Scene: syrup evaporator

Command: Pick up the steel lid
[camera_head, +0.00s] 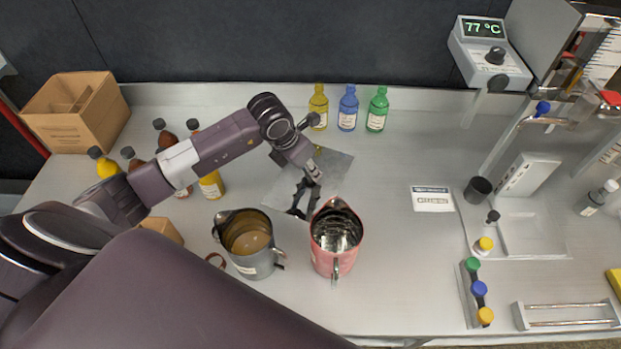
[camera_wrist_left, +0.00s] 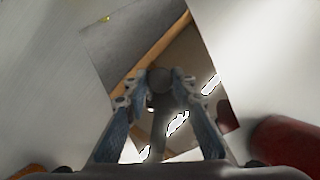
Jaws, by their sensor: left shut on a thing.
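The steel lid (camera_head: 338,166) is a flat, square, mirror-like grey sheet in the middle of the bench in the head view. In the left wrist view the lid (camera_wrist_left: 118,42) fills the middle, turned at an angle, with brown and grey reflections on it. My left gripper (camera_head: 303,208) reaches down over the lid's front part. In the wrist view its fingers (camera_wrist_left: 164,110) close around a dark upright knob (camera_wrist_left: 160,80) at the lid's middle. The knob is hidden in the head view. I cannot tell whether the lid touches the bench. My right gripper is not in view.
A grey jug (camera_head: 247,262) of brown liquid and a red jug (camera_head: 322,259) stand close in front of the lid. Yellow, blue and green bottles (camera_head: 348,108) stand behind it. More bottles (camera_head: 210,187) and a cardboard box (camera_head: 74,112) are left.

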